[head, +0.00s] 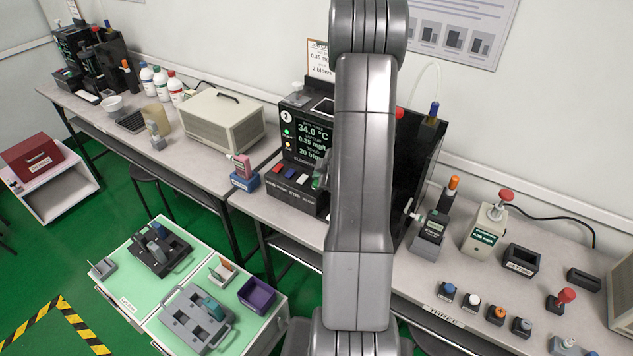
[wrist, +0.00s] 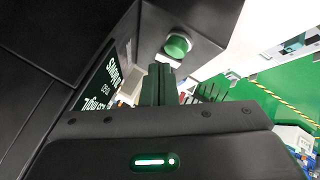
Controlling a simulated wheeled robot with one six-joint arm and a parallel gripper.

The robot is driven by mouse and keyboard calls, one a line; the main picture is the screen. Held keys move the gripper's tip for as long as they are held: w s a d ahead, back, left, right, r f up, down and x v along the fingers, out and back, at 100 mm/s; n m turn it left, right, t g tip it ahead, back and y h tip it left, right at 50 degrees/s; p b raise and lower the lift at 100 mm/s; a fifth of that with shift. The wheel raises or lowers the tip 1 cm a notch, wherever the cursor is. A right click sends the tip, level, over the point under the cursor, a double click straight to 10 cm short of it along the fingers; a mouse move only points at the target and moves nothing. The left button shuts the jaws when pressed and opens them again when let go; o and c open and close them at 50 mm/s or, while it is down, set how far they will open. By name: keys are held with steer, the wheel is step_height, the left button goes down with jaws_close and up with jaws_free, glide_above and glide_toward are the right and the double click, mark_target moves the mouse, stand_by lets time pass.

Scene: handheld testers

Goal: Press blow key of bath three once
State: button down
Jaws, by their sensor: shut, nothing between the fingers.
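The black bath unit with a round badge that looks like a 3 stands behind my arm in the head view. Its screen (head: 305,140) reads 34.0 °C, 0.35 mg/L and 20 blows. Red, blue and white keys (head: 290,173) sit on its front ledge. A round green key (wrist: 177,46) shows in the wrist view on a black housing; my arm mostly hides that end of the ledge in the head view. My gripper (wrist: 158,84) is shut and empty, its tips just beside the green key. I cannot tell whether they touch. No key labels are readable.
A handheld tester (head: 432,230) stands right of my arm, with a beige tester (head: 485,228) beyond it. Several coloured knobs line the front of the bench by the THREE label (head: 444,313).

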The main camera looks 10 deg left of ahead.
steer(key=shift+r, duration=0.1)
step_height(320, 180, up, 5)
steer(key=p, duration=0.4)
steer(key=shift+p, duration=0.35)
stand_by(0.4)
